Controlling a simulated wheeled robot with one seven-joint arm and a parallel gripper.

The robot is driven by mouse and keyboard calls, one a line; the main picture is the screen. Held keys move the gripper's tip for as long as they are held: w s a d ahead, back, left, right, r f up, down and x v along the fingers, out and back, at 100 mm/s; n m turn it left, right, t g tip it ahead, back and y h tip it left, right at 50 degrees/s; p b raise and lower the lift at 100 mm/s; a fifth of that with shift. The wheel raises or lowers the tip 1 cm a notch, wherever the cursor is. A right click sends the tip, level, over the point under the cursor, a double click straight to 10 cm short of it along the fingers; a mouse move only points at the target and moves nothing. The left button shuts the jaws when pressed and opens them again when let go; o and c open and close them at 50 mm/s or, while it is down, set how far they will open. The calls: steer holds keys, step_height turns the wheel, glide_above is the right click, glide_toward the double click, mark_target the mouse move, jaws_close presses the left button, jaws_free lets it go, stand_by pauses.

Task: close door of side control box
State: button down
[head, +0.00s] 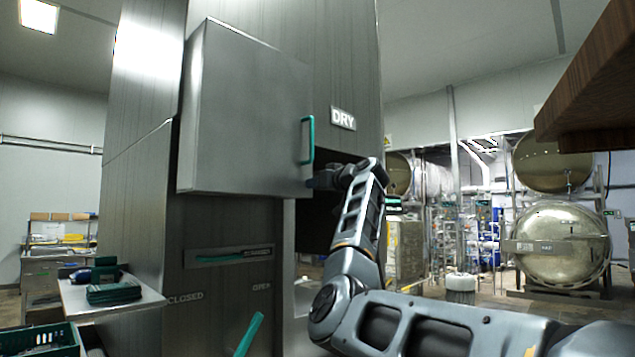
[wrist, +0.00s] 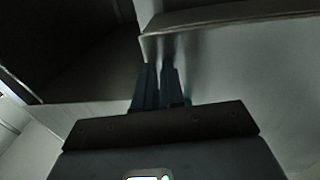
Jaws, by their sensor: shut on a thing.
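The grey metal door (head: 245,110) of the side control box carries a green upright handle (head: 307,140) at its right edge. The door stands out from the tall steel cabinet (head: 345,60), with a dark gap to the right of its lower right edge. My gripper (head: 318,183) is at the door's lower right corner, just below the handle. In the wrist view its two dark fingers (wrist: 158,85) are close together against the edge of a pale panel. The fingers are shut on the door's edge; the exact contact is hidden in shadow. A small green sliver shows beside them.
A green lever (head: 249,335) stands below. A side table (head: 120,303) with green items is at left. A brown overhang (head: 590,85) is at upper right.

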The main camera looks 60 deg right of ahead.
steer(key=shift+w+a+r, duration=0.35)
steer(key=shift+w+a, duration=0.05)
steer(key=shift+w, duration=0.1)
steer(key=d+b+v, duration=0.1)
steer(key=b+v, duration=0.1)
steer(key=v, duration=0.6)
steer(key=shift+s+f, duration=0.35)
steer(key=shift+s, duration=0.05)
